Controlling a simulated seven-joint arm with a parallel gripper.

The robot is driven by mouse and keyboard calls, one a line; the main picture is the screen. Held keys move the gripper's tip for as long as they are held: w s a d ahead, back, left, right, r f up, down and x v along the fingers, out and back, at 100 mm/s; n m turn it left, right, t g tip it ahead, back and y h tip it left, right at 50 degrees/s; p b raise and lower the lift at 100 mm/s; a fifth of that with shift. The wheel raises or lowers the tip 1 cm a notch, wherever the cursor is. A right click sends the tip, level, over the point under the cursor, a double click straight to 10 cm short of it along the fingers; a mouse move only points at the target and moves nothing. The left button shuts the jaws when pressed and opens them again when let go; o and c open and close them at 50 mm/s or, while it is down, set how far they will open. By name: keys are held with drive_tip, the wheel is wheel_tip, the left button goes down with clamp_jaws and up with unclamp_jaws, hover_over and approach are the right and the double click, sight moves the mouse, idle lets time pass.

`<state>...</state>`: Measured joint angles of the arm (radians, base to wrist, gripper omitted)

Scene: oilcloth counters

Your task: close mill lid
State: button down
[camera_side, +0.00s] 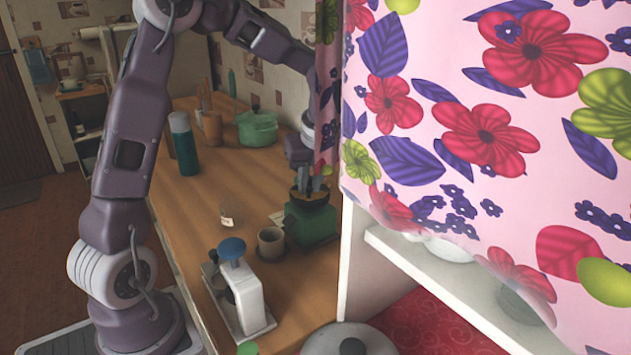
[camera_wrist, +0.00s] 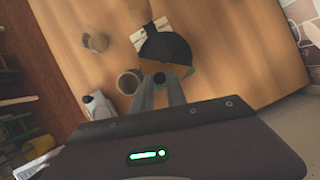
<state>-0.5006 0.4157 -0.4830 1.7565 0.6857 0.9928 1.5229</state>
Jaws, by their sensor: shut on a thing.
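The mill (camera_side: 312,224) is a dark green box on the wooden counter, with a brassy top. In the wrist view its dark top (camera_wrist: 165,48) shows, with a bit of green at its edge. My gripper (camera_side: 307,187) is at the top of the mill, pointing down. In the wrist view its two grey fingers (camera_wrist: 160,82) come together around a small round dark knob (camera_wrist: 160,78) at the edge of the dark top. The curtain and my wrist partly hide the mill's top in the side view, and how far its lid stands open is unclear.
A brown cup (camera_side: 271,243) stands close left of the mill. A white device with a blue knob (camera_side: 242,285) is nearer the front. A flowered curtain (camera_side: 480,110) hangs at right.

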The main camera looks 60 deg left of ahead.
sight(294, 196)
drive_tip(key=m, duration=0.1)
drive_tip(key=s+a+m+t, duration=0.1)
drive_tip(key=m, duration=0.2)
drive_tip(key=shift+s+a+m+t+h, duration=0.15)
drive_tip(key=shift+a+m+t+h, duration=0.1)
drive_tip(key=shift+m+t+h, duration=0.05)
drive_tip(key=m, duration=0.1)
drive_tip(key=a+m, duration=0.1)
drive_tip(key=m+t+h, duration=0.1)
drive_tip(key=shift+s+a+m, duration=0.15)
drive_tip(key=shift+s+m, duration=0.15)
drive_tip(key=shift+m, duration=0.1)
drive_tip(key=shift+a+m+h, duration=0.3)
drive_tip(key=shift+m+h, duration=0.1)
drive_tip(key=shift+m, duration=0.6)
drive_tip(key=c, duration=1.3)
unclamp_jaws()
drive_tip(key=shift+c, duration=0.2)
